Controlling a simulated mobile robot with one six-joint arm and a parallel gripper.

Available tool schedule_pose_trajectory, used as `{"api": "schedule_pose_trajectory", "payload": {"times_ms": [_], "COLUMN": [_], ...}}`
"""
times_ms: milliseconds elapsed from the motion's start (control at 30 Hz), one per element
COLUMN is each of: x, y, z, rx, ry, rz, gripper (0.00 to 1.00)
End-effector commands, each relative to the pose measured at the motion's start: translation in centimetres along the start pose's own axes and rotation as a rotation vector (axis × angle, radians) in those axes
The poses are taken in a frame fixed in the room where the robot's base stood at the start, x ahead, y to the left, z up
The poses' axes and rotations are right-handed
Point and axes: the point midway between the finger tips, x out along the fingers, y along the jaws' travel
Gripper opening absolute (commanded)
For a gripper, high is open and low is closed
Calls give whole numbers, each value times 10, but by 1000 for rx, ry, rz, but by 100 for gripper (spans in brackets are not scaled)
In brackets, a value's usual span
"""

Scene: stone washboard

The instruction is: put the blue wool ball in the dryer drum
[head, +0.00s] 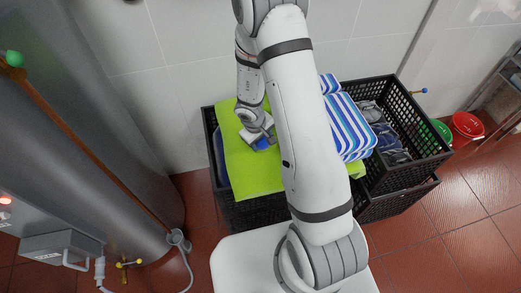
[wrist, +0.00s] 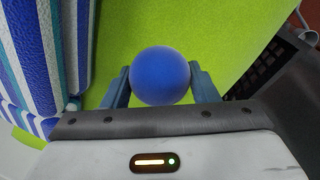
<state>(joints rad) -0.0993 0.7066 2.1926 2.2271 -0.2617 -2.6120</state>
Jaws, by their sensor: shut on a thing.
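The blue wool ball (wrist: 160,75) is between the two fingers of my gripper (wrist: 160,88) in the wrist view, and the fingers are shut on it. In the head view the ball (head: 262,144) shows small and dark blue at the tip of my gripper (head: 262,138), over a lime green cloth (head: 250,178). I cannot tell whether the ball still touches the cloth. I cannot make out a dryer drum with certainty in either view.
The green cloth and blue-and-white striped fabric (head: 350,130) lie on black crates (head: 415,112). Dark folded clothes (head: 388,143) fill the right crate. A big grey cylinder (head: 80,120) stands at left. Red (head: 467,125) and green (head: 441,130) round things sit at far right.

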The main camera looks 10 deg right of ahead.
Motion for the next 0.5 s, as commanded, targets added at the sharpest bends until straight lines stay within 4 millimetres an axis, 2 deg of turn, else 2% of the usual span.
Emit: {"api": "schedule_pose_trajectory", "payload": {"times_ms": [33,167,400,500], "x": [10,15,45,47], "y": [-3,-5,-13,-13], "z": [0,-1,-1,-2], "rx": [-1,-3,-5,-5], "ry": [1,1,1,2], "rz": [0,0,0,0], "gripper": [32,32,32,32]}}
